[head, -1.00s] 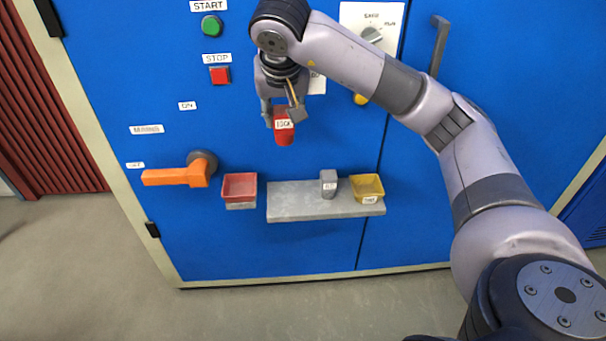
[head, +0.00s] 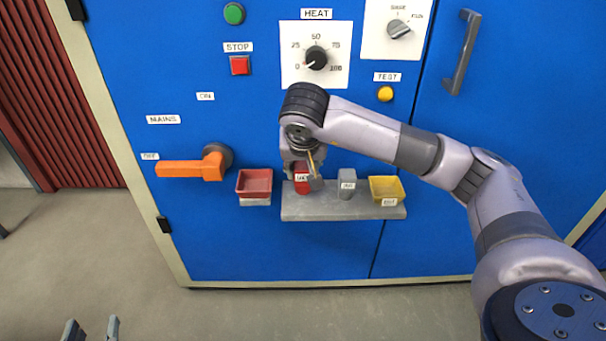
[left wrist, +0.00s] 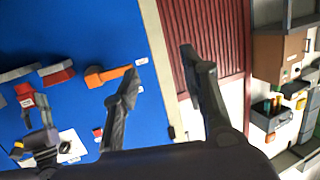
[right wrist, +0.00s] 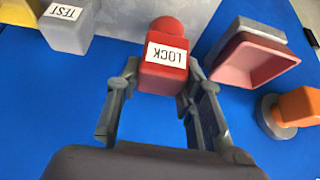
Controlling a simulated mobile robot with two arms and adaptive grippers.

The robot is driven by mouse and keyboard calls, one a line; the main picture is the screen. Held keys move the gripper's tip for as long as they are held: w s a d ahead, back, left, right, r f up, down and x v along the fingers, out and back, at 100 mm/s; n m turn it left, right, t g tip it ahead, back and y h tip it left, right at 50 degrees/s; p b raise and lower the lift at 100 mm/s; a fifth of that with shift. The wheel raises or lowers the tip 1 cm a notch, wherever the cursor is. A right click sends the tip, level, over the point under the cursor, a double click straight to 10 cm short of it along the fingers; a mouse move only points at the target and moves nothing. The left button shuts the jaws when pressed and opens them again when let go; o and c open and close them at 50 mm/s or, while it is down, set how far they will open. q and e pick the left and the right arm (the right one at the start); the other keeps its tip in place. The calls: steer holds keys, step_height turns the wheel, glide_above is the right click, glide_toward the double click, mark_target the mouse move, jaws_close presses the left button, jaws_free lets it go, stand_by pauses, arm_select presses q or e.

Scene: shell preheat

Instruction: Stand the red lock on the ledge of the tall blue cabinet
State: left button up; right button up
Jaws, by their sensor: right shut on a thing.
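The red lock (head: 301,174), a block with a white LOCK label, is held between the fingers of my right gripper (head: 302,184). It fills the gap between the fingertips in the right wrist view (right wrist: 165,75). The lock is at the left part of the grey ledge (head: 340,208) on the tall blue cabinet (head: 270,255); I cannot tell whether it touches the ledge. My left gripper (head: 90,332) shows only its fingertips at the bottom left of the head view. Its fingers (left wrist: 160,75) are open and empty in the left wrist view.
A grey block (head: 347,182) and a yellow tray (head: 386,188) are on the ledge right of the lock. A red tray (head: 254,184) is just left of the ledge. An orange MAINS handle (head: 190,168) sticks out farther left. Knobs and buttons are above.

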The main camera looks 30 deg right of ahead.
steer(key=shift+f, duration=0.95)
arm_select(q)
steer(key=shift+w+d+r+t, duration=0.15)
steer(key=shift+r+t, duration=0.2)
steer(key=shift+r, duration=0.25)
steer(key=shift+w+d+r+t, duration=0.1)
steer(key=shift+r+t, duration=0.25)
steer(key=shift+r, duration=0.2)
steer(key=shift+r, duration=0.15)
arm_select(e)
steer(key=shift+f, duration=0.1)
steer(key=o, duration=1.2)
arm_select(q)
steer(key=shift+d+r, duration=0.1)
steer(key=shift+r, duration=0.15)
